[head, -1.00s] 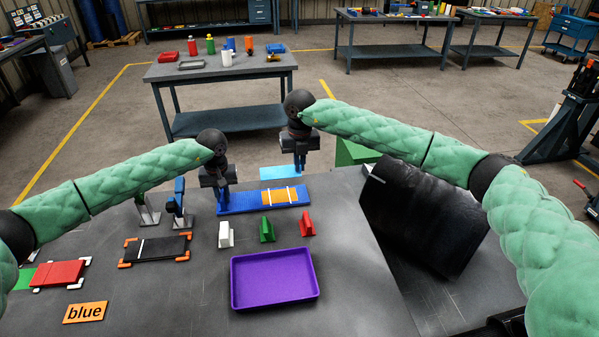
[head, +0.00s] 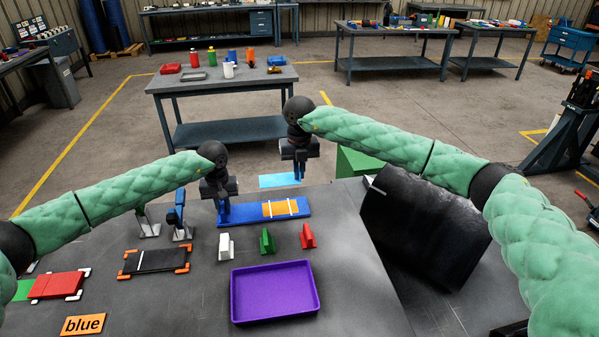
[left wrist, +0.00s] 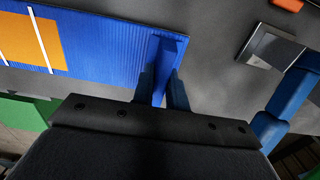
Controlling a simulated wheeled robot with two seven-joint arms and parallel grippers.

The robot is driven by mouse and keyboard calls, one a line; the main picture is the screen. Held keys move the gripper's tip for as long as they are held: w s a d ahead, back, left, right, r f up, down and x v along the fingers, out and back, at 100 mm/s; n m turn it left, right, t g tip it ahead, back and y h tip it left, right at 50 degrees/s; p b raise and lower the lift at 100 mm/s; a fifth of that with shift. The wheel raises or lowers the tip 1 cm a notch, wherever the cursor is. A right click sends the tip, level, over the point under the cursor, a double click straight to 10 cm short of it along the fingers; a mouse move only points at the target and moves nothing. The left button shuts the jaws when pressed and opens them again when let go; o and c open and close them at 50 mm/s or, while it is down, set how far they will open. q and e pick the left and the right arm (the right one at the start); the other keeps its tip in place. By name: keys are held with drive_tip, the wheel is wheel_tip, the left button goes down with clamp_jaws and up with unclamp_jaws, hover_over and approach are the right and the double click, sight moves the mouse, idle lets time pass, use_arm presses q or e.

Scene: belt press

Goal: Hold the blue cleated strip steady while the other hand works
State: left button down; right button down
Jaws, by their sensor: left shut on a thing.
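The blue cleated strip (head: 240,212) lies on the grey workbench, with an orange patch (head: 280,208) crossed by white lines on its right part. My left gripper (head: 223,211) is at the strip's left end. In the left wrist view its fingers (left wrist: 163,92) are shut on a raised blue piece at the end of the ribbed strip (left wrist: 105,50). My right gripper (head: 299,175) hangs above and behind the strip's right part, apart from it. Its fingers are too small to tell open or shut.
White (head: 226,244), green (head: 267,241) and red (head: 307,237) wedge-shaped blocks stand in front of the strip. A purple tray (head: 275,318) lies nearer, and a black framed plate (head: 157,260) to the left. A tilted dark panel (head: 425,225) stands to the right.

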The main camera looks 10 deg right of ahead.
drive_tip(key=shift+a+r, duration=0.15)
drive_tip(key=shift+r, duration=0.6)
idle(0.3)
wheel_tip(320, 180, up, 8)
idle(1.5)
use_arm(q)
drive_tip(key=c, duration=1.3)
unclamp_jaws()
